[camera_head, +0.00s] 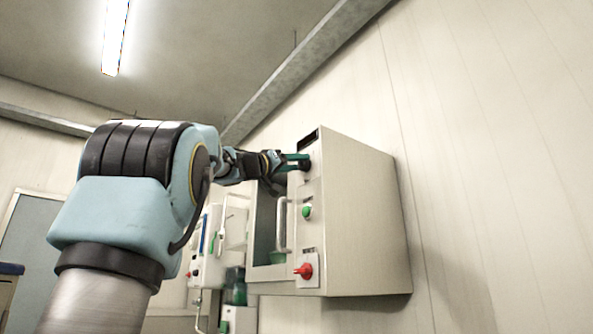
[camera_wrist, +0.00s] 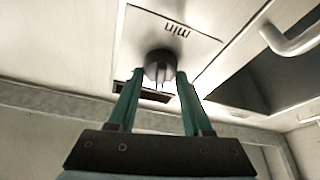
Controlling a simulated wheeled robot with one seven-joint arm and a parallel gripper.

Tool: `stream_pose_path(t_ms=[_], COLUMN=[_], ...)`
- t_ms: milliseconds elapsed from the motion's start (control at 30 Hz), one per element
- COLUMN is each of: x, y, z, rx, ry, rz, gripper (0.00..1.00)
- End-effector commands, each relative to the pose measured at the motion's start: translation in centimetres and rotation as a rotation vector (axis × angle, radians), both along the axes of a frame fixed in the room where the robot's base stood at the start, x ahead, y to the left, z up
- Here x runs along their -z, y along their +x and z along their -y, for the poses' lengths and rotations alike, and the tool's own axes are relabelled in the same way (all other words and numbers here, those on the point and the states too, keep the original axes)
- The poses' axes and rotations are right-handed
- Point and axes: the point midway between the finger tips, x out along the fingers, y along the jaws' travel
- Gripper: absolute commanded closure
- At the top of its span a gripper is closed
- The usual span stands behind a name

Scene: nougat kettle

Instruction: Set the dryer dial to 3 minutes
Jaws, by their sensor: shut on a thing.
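The dryer (camera_head: 362,200) is a cream box on the wall at the right in the head view. Its dark round dial (camera_head: 305,165) is near the top of the front panel. The fingertips also show in the wrist view (camera_wrist: 160,76). The dial's number marks are not readable in either view.
A green button (camera_head: 307,212) and a red knob (camera_head: 304,270) sit lower on the dryer's panel. The dryer door has a curved white handle (camera_head: 282,224), also in the wrist view (camera_wrist: 292,40). Another wall unit (camera_head: 206,266) stands behind at the left.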

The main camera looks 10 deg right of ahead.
Motion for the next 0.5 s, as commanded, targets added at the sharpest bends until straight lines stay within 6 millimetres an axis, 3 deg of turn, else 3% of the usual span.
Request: stream_pose_path(t_ms=[500], x=[-0.08], y=[-0.02], z=[0.06], rx=[0.0], ry=[-0.167], rz=[-0.357], gripper=[1.0])
